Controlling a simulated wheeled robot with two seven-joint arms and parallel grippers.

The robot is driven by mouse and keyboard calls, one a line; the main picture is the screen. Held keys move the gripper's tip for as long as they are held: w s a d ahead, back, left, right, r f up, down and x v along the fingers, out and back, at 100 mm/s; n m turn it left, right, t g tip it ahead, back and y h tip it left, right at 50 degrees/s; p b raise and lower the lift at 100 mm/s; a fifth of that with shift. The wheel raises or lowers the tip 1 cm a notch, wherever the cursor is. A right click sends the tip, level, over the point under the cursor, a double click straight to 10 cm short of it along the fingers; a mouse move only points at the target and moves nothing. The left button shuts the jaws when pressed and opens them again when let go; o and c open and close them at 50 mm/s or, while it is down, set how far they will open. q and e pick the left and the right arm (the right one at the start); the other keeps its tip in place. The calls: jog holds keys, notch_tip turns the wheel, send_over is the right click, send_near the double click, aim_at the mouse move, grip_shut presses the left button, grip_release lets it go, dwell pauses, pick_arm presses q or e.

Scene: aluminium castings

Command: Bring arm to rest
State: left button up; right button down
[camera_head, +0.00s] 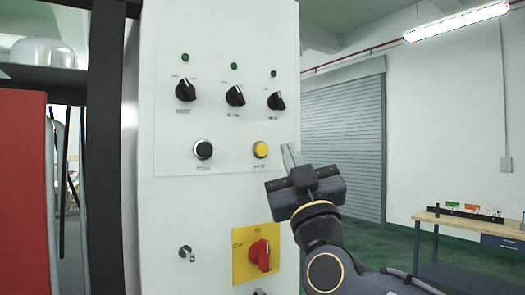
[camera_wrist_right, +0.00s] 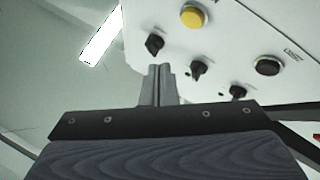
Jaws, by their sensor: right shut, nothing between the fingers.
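My right gripper (camera_head: 290,155) is raised in front of the right edge of a white control panel (camera_head: 215,215). Its fingers are together with nothing between them, just right of the yellow button (camera_head: 260,149); I cannot tell whether they touch the panel. In the right wrist view the shut fingers (camera_wrist_right: 158,85) point toward the panel, with the yellow button (camera_wrist_right: 193,16) beyond them. My right arm comes in from the lower right. My left gripper is not in view.
The panel has several black knobs (camera_head: 235,95), a black button (camera_head: 203,149) and a red switch on a yellow plate (camera_head: 241,265). A red cabinet (camera_head: 22,190) stands left. A workbench (camera_head: 455,222) stands far right, with open green floor before it.

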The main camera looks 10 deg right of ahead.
jog(key=s+d+f+g+y, duration=0.15)
jog(key=f+g, duration=0.35)
jog(key=f, duration=0.8)
jog(key=s+d+f+g+y, duration=0.1)
jog(key=s+f+g+y, duration=0.15)
jog(key=f+g, duration=0.7)
jog(key=s+f+m+g, duration=0.2)
jog(key=s+f, duration=0.4)
jog(key=f, duration=0.3)
jog(key=s+f+m+g, duration=0.2)
jog(key=s+f, duration=0.5)
jog(key=f, duration=0.3)
jog(key=s+d+f+m+g+h, duration=0.1)
jog(key=s+f+m+g, duration=0.1)
jog(key=s+f, duration=0.5)
notch_tip(320, 180, down, 3)
jog(key=shift+g, duration=0.25)
